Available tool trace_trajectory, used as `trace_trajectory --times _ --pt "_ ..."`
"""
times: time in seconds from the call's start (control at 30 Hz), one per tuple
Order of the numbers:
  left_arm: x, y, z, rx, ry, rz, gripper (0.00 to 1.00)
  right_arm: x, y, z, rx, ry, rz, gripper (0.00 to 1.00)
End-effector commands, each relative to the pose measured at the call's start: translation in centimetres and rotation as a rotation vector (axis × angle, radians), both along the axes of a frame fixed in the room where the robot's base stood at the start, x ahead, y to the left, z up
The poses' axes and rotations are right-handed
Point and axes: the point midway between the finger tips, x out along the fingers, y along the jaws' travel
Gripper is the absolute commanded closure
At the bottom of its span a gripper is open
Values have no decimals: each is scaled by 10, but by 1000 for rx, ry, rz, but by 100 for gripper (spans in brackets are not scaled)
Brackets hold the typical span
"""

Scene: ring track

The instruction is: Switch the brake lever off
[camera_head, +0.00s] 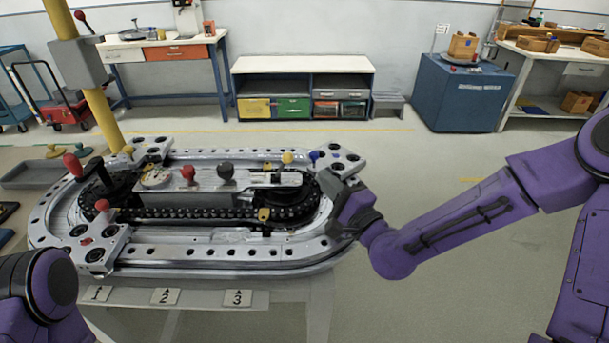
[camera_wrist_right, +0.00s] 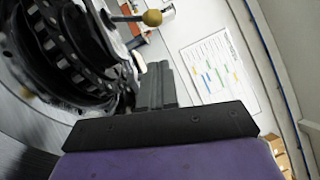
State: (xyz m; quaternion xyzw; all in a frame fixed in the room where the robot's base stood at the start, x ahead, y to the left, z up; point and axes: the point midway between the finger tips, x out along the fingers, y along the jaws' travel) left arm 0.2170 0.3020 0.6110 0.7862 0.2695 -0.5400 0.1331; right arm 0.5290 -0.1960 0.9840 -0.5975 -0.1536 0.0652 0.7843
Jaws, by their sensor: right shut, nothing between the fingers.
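The ring track (camera_head: 200,252) is a silver oval with a dark chain inside, on a stand at left centre. Several knobbed levers stand on it: a red lever (camera_head: 188,173), a black lever (camera_head: 226,171), a yellow lever (camera_head: 288,158), a blue lever (camera_head: 314,156) and red levers at its left end (camera_head: 102,206). I cannot tell which is the brake lever. My right gripper (camera_head: 325,182) is shut and empty over the track's right end. In the wrist view its fingers (camera_wrist_right: 158,85) are together, below and apart from the yellow knob (camera_wrist_right: 152,18). My left gripper is out of view.
A yellow post (camera_head: 102,118) with a grey box rises at the track's left. Plates numbered 1, 2 and 3 (camera_head: 237,298) line the stand's front. A grey tray (camera_head: 35,174) lies at left. Benches and a blue cabinet (camera_head: 455,95) stand far back. Open floor lies right.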

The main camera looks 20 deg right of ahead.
Motion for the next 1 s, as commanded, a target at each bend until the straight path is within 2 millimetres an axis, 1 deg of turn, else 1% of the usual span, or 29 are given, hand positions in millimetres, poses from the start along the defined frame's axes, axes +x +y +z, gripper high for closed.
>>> trace_trajectory --times 0.03,0.1,0.2,0.3,0.47,0.77,1.0 --pt "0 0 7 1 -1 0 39 10 3 5 -5 0 0 100" --pt "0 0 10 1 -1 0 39 24 7 8 -2 0 0 100" --pt "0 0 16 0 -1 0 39 29 24 13 -3 0 3 100" --pt "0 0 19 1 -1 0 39 35 33 16 -2 0 1 100" --pt "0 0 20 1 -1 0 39 38 40 16 -1 1 -1 100" --pt "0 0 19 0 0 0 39 38 40 16 -2 0 -1 100" --pt "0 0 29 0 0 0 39 38 41 21 -40 10 -1 100"
